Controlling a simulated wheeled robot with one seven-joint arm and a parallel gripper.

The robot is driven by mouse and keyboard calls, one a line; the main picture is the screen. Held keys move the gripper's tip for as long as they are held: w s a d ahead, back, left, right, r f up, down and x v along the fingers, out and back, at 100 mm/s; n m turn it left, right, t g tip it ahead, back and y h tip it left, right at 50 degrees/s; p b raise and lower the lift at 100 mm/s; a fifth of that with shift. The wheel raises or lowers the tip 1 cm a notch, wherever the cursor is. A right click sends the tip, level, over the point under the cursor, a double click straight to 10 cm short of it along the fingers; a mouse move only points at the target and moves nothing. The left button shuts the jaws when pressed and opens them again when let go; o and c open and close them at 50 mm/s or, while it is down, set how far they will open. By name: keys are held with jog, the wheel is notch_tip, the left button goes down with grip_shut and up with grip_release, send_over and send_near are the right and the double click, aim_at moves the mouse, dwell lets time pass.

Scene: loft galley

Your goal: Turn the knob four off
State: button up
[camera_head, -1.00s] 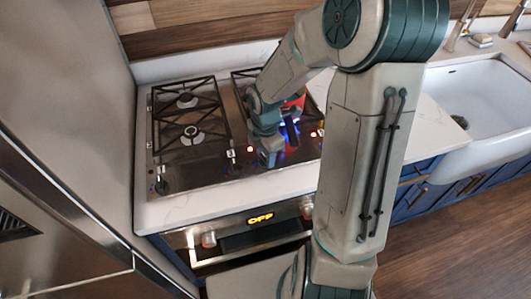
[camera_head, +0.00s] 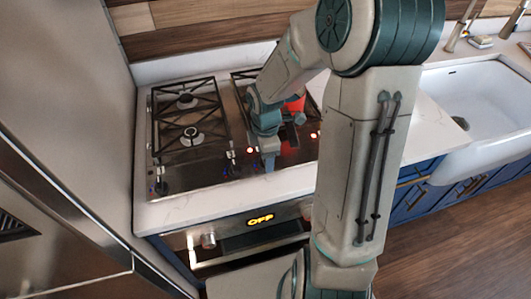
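The stove's knobs sit along the front of the steel cooktop (camera_head: 200,178). One knob (camera_head: 161,186) is at the front left with a small blue light, and another (camera_head: 231,156) stands left of my gripper. My gripper (camera_head: 269,160) points down at the front edge of the cooktop, in the knob row. Its fingers are small and partly hidden, so I cannot tell whether they are open or shut, or touching a knob. Red lights show beside it, at the left and right. Which knob is knob four is not clear; my arm hides part of the row.
Black grates (camera_head: 186,120) cover the left burners, and a red object (camera_head: 296,104) stands partly behind my arm. The oven display (camera_head: 261,219) reads "OFF". A white sink (camera_head: 475,105) is at the right; a tall metal appliance (camera_head: 60,200) borders the left.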

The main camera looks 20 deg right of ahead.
notch_tip(320, 180, up, 14)
dwell(0.5)
jog(key=shift+f, duration=0.1)
jog(key=s+r+m+t, duration=0.1)
jog(key=s+m+t, duration=0.1)
jog(key=s+m, duration=0.5)
jog(key=s+r+m+t, duration=0.1)
jog(key=s+r+m, duration=0.1)
jog(key=s+m, duration=0.5)
jog(key=shift+s+a+r+m+t, duration=0.15)
jog(key=shift+s+r+m+t, duration=0.2)
jog(key=shift+m, duration=1.45)
jog(key=shift+f, duration=0.1)
